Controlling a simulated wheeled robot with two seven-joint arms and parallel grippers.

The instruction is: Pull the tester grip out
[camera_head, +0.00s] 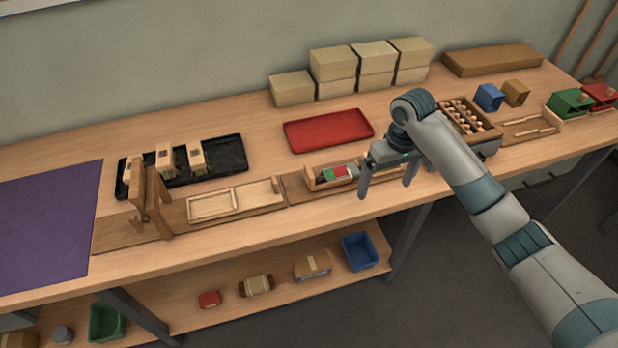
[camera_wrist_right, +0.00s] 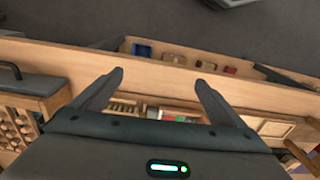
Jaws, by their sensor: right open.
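The tester (camera_head: 312,178) is a low wooden fixture near the bench's front edge, with a green and red panel (camera_head: 337,173) on it. Its grip is too small to tell apart for sure. The tester's green and red part also shows in the right wrist view (camera_wrist_right: 178,117), between and beyond the fingers. My right gripper (camera_head: 388,184) is open and empty, above the bench at the tester's right end, and hides part of that end. In the right wrist view its two fingers (camera_wrist_right: 158,90) are wide apart. My left gripper is not in view.
A red tray (camera_head: 328,131) lies behind the tester. A wooden frame (camera_head: 212,205) and an upright wooden stand (camera_head: 152,200) are to the left. A compartment box (camera_head: 485,128) with small round pieces stands to the right, near my right arm. Boxes (camera_head: 375,57) are stacked at the back.

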